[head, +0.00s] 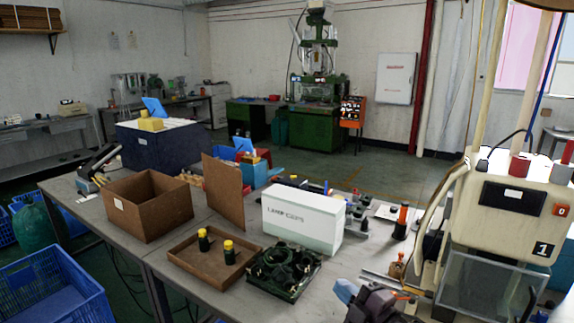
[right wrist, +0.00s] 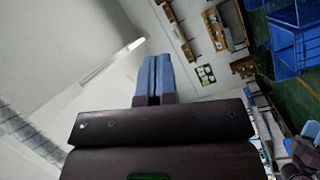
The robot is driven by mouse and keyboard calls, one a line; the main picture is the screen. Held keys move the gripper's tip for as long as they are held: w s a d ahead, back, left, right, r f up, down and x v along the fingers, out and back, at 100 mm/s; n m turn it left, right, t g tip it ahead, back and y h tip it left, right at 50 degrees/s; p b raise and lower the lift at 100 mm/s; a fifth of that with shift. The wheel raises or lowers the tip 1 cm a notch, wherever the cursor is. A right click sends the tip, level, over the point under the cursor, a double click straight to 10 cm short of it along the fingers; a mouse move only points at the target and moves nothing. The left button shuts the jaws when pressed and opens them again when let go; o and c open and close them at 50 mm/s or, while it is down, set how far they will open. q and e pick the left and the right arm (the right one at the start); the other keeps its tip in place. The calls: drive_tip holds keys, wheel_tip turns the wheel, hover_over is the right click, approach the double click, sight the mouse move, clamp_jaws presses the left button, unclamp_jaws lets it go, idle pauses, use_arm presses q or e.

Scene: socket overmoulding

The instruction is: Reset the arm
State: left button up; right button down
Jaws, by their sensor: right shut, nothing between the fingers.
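The rest of my right arm is mostly cut off by the frame.
A dark green fixture (head: 283,270), a shallow brown tray (head: 190,264) with two yellow-capped parts, a white box (head: 302,218) and an open brown box (head: 147,205) crowd the table. A cream machine (head: 510,215) stands at right. Blue crates (head: 55,290) are at lower left.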

drive_tip(key=s+d+f+m+h, duration=0.7)
drive_tip(key=d+f+m, duration=0.3)
drive_tip(key=m, duration=0.4)
drive_tip(key=s+d+f+m+g+h, duration=0.1)
drive_tip(key=s+d+f+m+h, duration=0.1)
drive_tip(key=s+f, duration=0.5)
drive_tip(key=s+d+f+m+g+h, duration=0.2)
drive_tip(key=s+f, duration=0.4)
drive_tip(key=s, duration=0.4)
drive_tip(key=shift+s+d+f+m+g, duration=0.3)
drive_tip(key=shift+s+d+f+m, duration=0.1)
drive_tip(key=shift+d+m, duration=0.4)
drive_tip(key=shift+w, duration=0.1)
drive_tip(key=shift+d, duration=0.1)
